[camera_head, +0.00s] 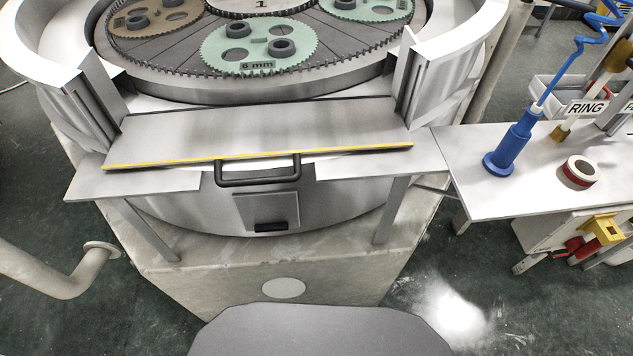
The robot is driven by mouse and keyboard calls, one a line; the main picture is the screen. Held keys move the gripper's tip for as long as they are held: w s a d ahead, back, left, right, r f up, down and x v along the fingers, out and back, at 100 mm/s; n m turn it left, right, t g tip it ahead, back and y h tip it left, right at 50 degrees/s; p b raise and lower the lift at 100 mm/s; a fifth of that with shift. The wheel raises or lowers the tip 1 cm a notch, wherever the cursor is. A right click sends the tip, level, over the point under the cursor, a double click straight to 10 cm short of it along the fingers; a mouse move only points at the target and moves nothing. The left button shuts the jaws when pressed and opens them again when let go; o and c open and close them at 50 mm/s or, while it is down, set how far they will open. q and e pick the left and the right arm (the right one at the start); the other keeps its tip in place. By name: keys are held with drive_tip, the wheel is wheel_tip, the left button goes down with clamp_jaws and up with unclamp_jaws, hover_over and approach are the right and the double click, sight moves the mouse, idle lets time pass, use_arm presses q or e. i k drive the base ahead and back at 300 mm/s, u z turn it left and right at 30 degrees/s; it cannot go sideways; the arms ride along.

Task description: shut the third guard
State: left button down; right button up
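A lapping machine with a round plate (316,55) fills the upper middle of the head view; its centre bears the number 1. A flat metal guard panel (262,130) with a yellow front edge and a black handle (258,171) lies folded outward, almost flat, in the gap between two curved white guard walls (62,62) and (452,58). The gap above it is open to the plate. No number shows on the panel, so I cannot tell whether it is the third guard. Neither of my grippers is in view.
Toothed green carriers (258,62) lie on the plate. On the right, a side table (535,195) holds a blue tool (512,145) with a coiled hose and a red-and-white ring (579,172). A beige pipe (50,275) stands at left. The floor around the base is clear.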

sight(295, 128)
drive_tip(key=z, duration=0.25)
drive_tip(key=k, duration=0.85)
drive_tip(key=u, duration=1.75)
